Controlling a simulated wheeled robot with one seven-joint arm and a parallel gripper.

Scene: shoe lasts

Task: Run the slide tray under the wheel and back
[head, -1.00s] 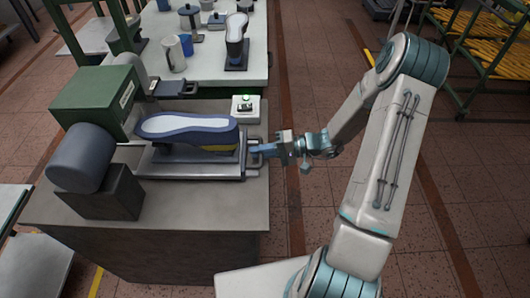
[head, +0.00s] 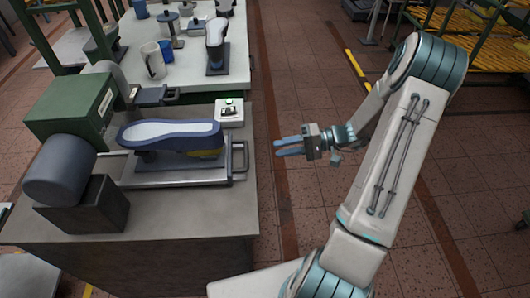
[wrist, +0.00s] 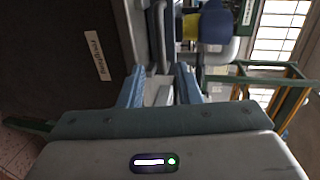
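The slide tray (head: 165,180) is a flat grey plate on rails on the bench, with a U-shaped handle (head: 243,157) at its right end. A blue shoe (head: 170,136) rests sole up on it, over a yellow last (head: 207,153). My gripper (head: 277,147) is open and empty, to the right of the handle and apart from it. Its two blue fingers point left; both also show, spread, in the wrist view (wrist: 158,85). A green housing (head: 72,104) and a dark grey cylinder (head: 60,170) stand left of the tray. I cannot make out the wheel clearly.
A white table (head: 195,75) behind holds cups and another shoe on a stand. The floor right of the bench is clear. A rack with yellow bars stands far right.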

